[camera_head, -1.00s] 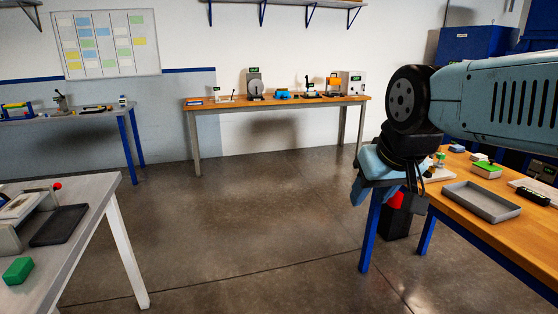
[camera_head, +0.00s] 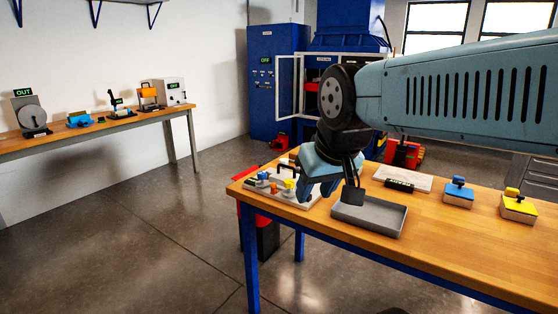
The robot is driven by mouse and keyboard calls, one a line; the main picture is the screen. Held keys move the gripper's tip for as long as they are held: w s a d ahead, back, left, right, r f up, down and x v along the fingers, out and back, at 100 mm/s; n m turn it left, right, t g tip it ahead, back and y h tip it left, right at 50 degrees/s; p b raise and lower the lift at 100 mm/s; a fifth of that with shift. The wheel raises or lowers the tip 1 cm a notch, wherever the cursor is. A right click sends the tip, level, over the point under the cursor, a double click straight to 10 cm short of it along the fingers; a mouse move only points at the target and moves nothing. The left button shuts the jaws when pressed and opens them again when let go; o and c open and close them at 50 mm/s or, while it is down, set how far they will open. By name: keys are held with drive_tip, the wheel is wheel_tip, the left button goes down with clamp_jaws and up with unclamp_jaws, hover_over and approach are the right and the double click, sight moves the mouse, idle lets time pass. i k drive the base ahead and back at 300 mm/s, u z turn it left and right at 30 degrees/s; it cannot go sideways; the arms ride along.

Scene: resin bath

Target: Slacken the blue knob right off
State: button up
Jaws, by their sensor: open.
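Two blue knob-like parts show in the head view. A small blue knob (camera_head: 263,176) sits on a white plate (camera_head: 313,202) at the left end of the near wooden table, beside orange and yellow knobs. A larger blue knob (camera_head: 459,181) tops a light-blue block (camera_head: 458,198) at the right of the table. I cannot tell which one the task means. My gripper (camera_head: 318,191) points down with its jaws open and empty, in front of the white plate's right part and apart from both blue knobs. It hides part of the plate.
A grey tray (camera_head: 370,228) lies just right of my gripper on the wooden table (camera_head: 440,240). A yellow-topped block (camera_head: 518,206) stands at the right. A pale sheet with a black item lies behind the tray. Open floor lies to the left.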

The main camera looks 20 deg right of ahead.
sight(262, 176)
drive_tip(key=z, duration=0.2)
drive_tip(key=i, duration=0.9)
drive_tip(key=z, duration=0.2)
drive_tip(key=k, duration=0.9)
drive_tip(key=z, duration=0.2)
drive_tip(key=i, duration=0.85)
drive_tip(key=u, duration=0.05)
